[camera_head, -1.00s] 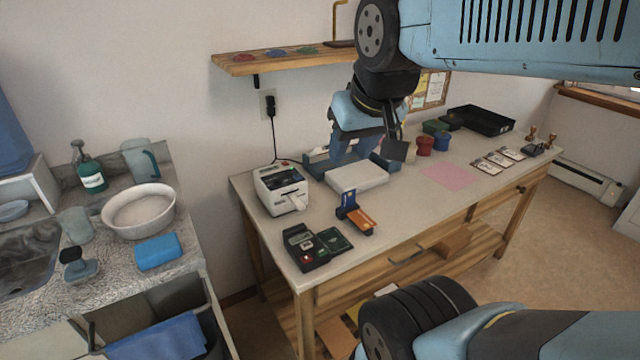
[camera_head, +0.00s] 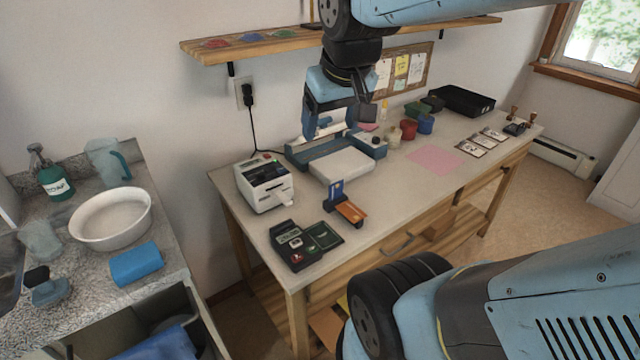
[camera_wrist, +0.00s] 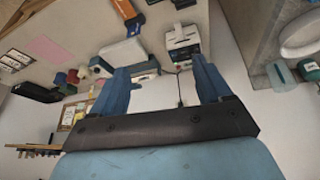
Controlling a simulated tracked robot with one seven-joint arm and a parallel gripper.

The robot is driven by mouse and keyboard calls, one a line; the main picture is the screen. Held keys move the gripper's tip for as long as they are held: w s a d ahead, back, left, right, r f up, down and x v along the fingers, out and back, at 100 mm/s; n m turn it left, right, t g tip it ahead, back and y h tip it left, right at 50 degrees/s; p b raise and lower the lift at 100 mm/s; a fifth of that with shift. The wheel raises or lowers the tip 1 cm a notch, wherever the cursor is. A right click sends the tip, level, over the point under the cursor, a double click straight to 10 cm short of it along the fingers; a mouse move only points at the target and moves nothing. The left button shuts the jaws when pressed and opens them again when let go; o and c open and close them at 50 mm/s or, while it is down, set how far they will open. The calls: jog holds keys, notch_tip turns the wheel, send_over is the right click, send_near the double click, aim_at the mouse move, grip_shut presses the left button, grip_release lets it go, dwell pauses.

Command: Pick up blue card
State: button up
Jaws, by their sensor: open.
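The blue card (camera_head: 336,189) stands upright in a small dark holder (camera_head: 330,204) on the workbench in the head view. An orange card (camera_head: 351,211) lies at the front of the same holder, and it also shows at the top of the wrist view (camera_wrist: 125,9). My gripper (camera_head: 328,124) is open and empty, above the back of the bench and behind the blue card. In the wrist view its two blue fingers (camera_wrist: 160,70) are spread apart with nothing between them.
A white printer-like machine (camera_head: 264,185) stands left of the holder, and a card terminal (camera_head: 292,246) sits in front. A blue-and-white device (camera_head: 342,163) is behind the holder. A wooden shelf (camera_head: 270,41) hangs above. The bench around the pink sheet (camera_head: 434,158) is mostly clear.

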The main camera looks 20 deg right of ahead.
jog(key=shift+o, duration=0.7)
jog(key=w+d+f+g, duration=0.1)
jog(key=w+d+f, duration=0.1)
jog(key=w, duration=0.3)
jog(key=w+d+f+n+g, duration=0.1)
jog(key=w+d+f, duration=0.2)
jog(key=w+f, duration=0.1)
jog(key=shift+w+f+g, duration=0.3)
jog(key=shift+w+f, duration=0.05)
jog(key=shift+w, duration=0.5)
jog(key=n+g, duration=0.1)
jog(key=g, duration=0.1)
send_over(336, 188)
notch_tip(336, 188, down, 10)
jog(key=shift+y, duration=0.3)
notch_tip(336, 188, down, 15)
jog(key=shift+w, duration=0.15)
jog(key=shift+c, duration=0.2)
jog(key=c, duration=1.1)
